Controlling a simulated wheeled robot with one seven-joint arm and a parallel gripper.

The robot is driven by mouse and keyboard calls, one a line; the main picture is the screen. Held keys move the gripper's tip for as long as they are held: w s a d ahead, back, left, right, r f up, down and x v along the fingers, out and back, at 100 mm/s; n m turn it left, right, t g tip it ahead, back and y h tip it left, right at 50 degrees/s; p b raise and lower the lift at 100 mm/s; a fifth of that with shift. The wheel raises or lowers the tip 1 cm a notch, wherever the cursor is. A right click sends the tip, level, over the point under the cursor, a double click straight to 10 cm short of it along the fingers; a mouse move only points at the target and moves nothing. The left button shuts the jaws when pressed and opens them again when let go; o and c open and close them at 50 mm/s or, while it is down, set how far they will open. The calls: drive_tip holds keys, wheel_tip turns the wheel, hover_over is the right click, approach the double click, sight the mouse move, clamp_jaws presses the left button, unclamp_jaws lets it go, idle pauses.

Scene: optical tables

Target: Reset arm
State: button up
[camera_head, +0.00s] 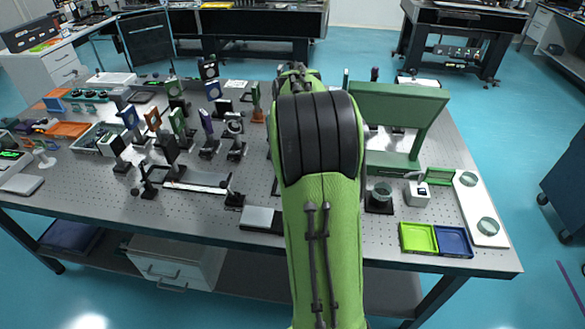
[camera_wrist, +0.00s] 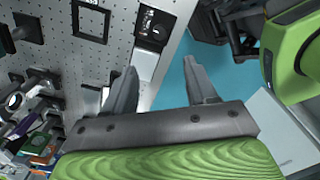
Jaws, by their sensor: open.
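My green arm reaches forward over the optical table (camera_head: 130,215) in the head view and covers its middle. My gripper is hidden behind the arm there. In the wrist view my gripper (camera_wrist: 160,88) shows two grey fingers spread apart with nothing between them. Beneath and beyond the fingers are the perforated table top (camera_wrist: 120,58) and a strip of blue floor (camera_wrist: 170,92). The fingers touch no object that I can see.
Several optic mounts crowd the table's left half. A green frame (camera_head: 397,103) stands right of my arm. A yellow-green tray (camera_head: 418,239), a blue tray (camera_head: 453,241) and a white board (camera_head: 478,207) lie at the right front.

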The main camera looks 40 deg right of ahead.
idle(0.5)
drive_tip(key=s+a+r+m+t, duration=0.2)
drive_tip(key=s+a+r+m, duration=0.15)
drive_tip(key=a, duration=0.45)
drive_tip(key=s+a+r+m+t, duration=0.1)
drive_tip(key=s+a+r+m, duration=0.25)
drive_tip(key=a, duration=0.55)
drive_tip(key=s+a+m+t, duration=0.2)
drive_tip(key=s+a+m, duration=0.4)
drive_tip(key=s, duration=0.2)
drive_tip(key=shift+s+f+t, duration=0.3)
drive_tip(key=shift+f, duration=0.05)
drive_tip(key=shift+a, duration=0.1)
drive_tip(key=shift+c, duration=0.3)
idle(0.3)
